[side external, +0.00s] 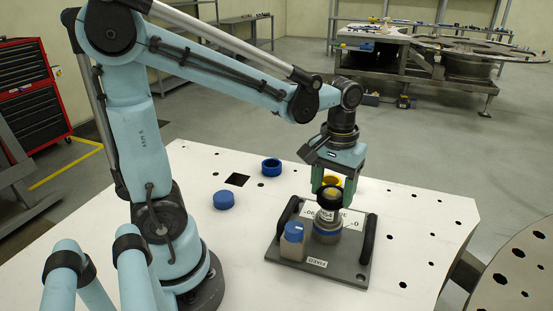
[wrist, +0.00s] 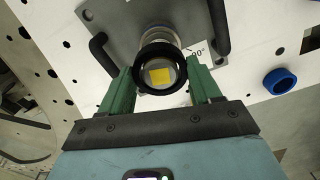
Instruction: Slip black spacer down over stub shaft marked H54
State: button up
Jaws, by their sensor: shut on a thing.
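My gripper (side external: 333,198) has its green fingers closed on the black spacer (side external: 331,203), a short dark ring. In the wrist view the spacer (wrist: 140,73) sits between the two fingertips of my gripper (wrist: 161,82). The stub shaft (side external: 326,222) stands upright on the grey turret plate (side external: 345,271), with a partly legible label ending in 54. Its top with a yellow square (wrist: 160,75) shows inside the spacer's opening in the wrist view. The spacer is lined up with the shaft's upper end. I cannot tell how far down it sits.
The plate has two black handles (side external: 367,238) flanking the shaft. A blue-capped block (side external: 294,232) stands at its front left. The table's right side is clear apart from holes.

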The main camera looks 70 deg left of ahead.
jog(key=shift+f, duration=1.9)
jog(key=shift+f, duration=0.1)
jog(key=o, duration=1.1)
jog(key=shift+o, duration=0.2)
notch_tip(320, 180, up, 12)
jog(key=shift+r, duration=0.1)
